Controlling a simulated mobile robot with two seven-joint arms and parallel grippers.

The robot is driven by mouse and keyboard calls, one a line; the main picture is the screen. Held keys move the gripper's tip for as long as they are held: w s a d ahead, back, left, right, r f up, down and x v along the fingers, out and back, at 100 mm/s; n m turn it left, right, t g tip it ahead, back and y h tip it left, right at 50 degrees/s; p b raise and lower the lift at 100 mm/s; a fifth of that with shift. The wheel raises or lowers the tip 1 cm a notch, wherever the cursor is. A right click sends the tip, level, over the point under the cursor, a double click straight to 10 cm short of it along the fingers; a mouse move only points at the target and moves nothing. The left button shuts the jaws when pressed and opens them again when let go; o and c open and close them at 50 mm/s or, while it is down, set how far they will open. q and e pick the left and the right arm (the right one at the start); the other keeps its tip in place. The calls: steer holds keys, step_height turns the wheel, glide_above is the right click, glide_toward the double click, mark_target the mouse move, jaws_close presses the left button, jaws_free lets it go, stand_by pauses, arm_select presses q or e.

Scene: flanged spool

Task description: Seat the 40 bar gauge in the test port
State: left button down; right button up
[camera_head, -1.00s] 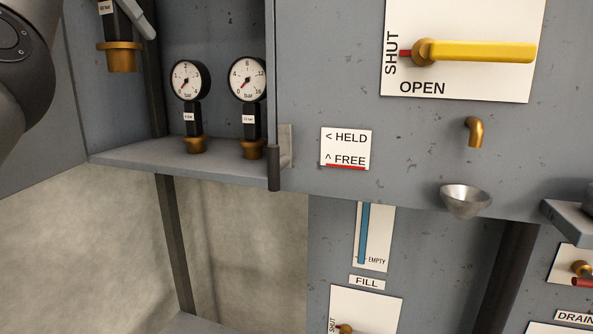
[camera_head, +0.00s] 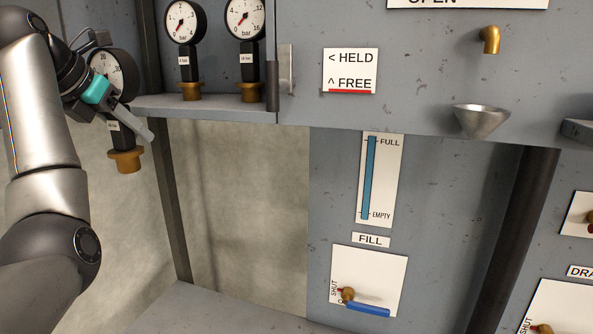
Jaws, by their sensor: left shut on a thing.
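My left gripper (camera_head: 122,118) is shut on a black-bodied gauge (camera_head: 122,140) at the left, in front of the shelf's left end. The gauge is roughly upright, slightly tilted, with a brass fitting (camera_head: 126,161) at its bottom, hanging below shelf level. I cannot pick out the test port in this view. My right gripper is not in view.
Two other gauges, a smaller-range one (camera_head: 186,48) and a 16 bar one (camera_head: 245,45), stand on the grey shelf (camera_head: 215,107). A HELD/FREE plate (camera_head: 350,70), brass spout (camera_head: 489,40), funnel (camera_head: 481,120) and blue-handled fill valve (camera_head: 366,308) lie to the right.

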arm_select(q)
steer(key=s+d+f+m+h+b, duration=0.1)
steer(key=s+d+f+b, duration=0.2)
steer(key=f, duration=0.8)
steer(key=s+d+f+m+h+b, duration=0.1)
steer(key=s+f+b, duration=0.25)
steer(key=f, duration=0.65)
steer(key=s+d+f+m+g+h+b, duration=0.1)
steer(key=s+d+f+m+b, duration=0.1)
steer(key=s+d+f, duration=0.3)
steer(key=s+d+f+m+g+h+b, duration=0.1)
steer(key=s+d+f+m+g+b, duration=0.1)
steer(key=s+d+f+b, duration=0.3)
steer(key=s+f+m, duration=0.1)
steer(key=s+f, duration=0.3)
steer(key=f, duration=0.3)
steer(key=shift+s+f, duration=0.15)
steer(key=shift+s, duration=0.1)
